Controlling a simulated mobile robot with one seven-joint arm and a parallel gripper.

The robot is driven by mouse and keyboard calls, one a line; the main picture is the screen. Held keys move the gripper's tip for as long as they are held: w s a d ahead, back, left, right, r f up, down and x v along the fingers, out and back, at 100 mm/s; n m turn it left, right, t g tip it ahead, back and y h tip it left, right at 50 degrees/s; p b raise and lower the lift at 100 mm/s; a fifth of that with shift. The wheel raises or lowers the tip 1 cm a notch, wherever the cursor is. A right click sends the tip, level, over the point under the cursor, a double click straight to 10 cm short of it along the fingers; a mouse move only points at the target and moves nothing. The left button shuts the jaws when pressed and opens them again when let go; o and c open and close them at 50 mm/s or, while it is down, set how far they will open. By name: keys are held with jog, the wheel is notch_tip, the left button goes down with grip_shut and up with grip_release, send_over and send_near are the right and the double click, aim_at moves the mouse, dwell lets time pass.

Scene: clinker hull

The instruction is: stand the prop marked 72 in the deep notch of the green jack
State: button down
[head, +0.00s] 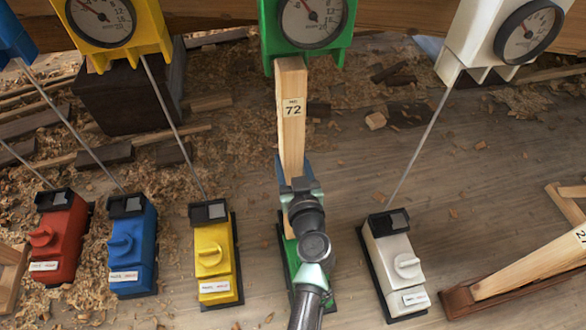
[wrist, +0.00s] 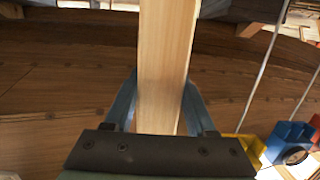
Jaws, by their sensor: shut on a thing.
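The prop marked 72 (head: 292,105) is a pale wooden post, nearly upright. My gripper (head: 298,180) is shut on it around its lower half. In the wrist view the prop (wrist: 165,55) runs up between the two blue fingers of my gripper (wrist: 160,85). The green jack has a gauge head (head: 268,35) at the top and a green base (head: 284,250) below. The prop's top end is at the lower left edge of the gauge head. I cannot tell whether it sits in a notch. My arm hides the prop's foot and much of the base.
Yellow (head: 216,255), blue (head: 133,245) and red (head: 60,235) bases stand left, a white base (head: 396,255) right. Thin rods slant up from them. Another wooden prop (head: 530,265) lies at the lower right. Shavings and offcuts litter the floor; a dark block (head: 125,95) stands behind.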

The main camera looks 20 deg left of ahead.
jog(key=shift+r+b+x, duration=0.25)
jog(key=shift+b+x, duration=0.25)
jog(key=shift+x, duration=0.65)
jog(key=shift+r+b+x, duration=0.25)
jog(key=shift+b+x, duration=0.2)
jog(key=shift+x, duration=0.7)
jog(key=shift+f+b, duration=0.45)
jog(key=shift+b, duration=0.1)
jog(key=shift+w+a, duration=0.1)
jog(key=shift+a, duration=0.05)
jog(key=shift+c, duration=0.7)
grip_release()
jog(key=p+v, duration=0.2)
jog(key=v, duration=1.1)
jog(key=shift+w+f, duration=0.1)
jog(key=shift+f, duration=0.05)
